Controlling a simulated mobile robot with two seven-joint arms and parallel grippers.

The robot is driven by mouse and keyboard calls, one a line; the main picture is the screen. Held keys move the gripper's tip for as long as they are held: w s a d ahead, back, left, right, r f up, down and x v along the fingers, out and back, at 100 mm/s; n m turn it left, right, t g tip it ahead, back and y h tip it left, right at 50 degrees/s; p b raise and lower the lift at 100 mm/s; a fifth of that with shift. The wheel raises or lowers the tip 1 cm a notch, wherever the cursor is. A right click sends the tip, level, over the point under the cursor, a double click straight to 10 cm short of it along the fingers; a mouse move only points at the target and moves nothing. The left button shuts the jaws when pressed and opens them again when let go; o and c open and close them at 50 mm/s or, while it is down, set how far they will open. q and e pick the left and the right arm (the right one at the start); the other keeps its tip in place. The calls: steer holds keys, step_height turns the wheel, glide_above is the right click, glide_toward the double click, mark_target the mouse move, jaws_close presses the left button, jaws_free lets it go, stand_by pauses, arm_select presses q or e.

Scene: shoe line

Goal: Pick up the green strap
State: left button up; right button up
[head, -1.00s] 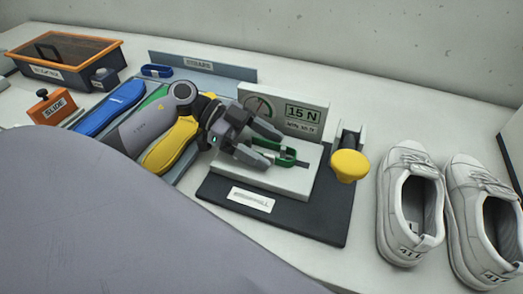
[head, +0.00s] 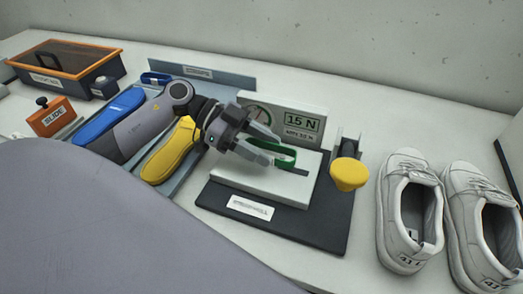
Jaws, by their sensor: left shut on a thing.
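The green strap (head: 284,153) is a small loop over the white block of the test fixture (head: 289,188), in front of its gauge panel. My left gripper (head: 270,148) reaches in from the left, and its fingers are shut on the strap's left part. The strap's right part shows clear of the fingers. I cannot tell whether the strap still touches the fixture. My right gripper is not in view.
A yellow knob (head: 349,173) stands at the fixture's right. White shoes (head: 412,205) are further right. Blue (head: 110,115) and yellow (head: 170,150) insole-like pieces lie left, under my arm. An orange-rimmed bin (head: 65,68) and an orange SLIDE block (head: 54,117) are far left.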

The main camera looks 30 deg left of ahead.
arm_select(q)
step_height(320, 180, up, 18)
steer(key=p, duration=0.1)
stand_by(0.5)
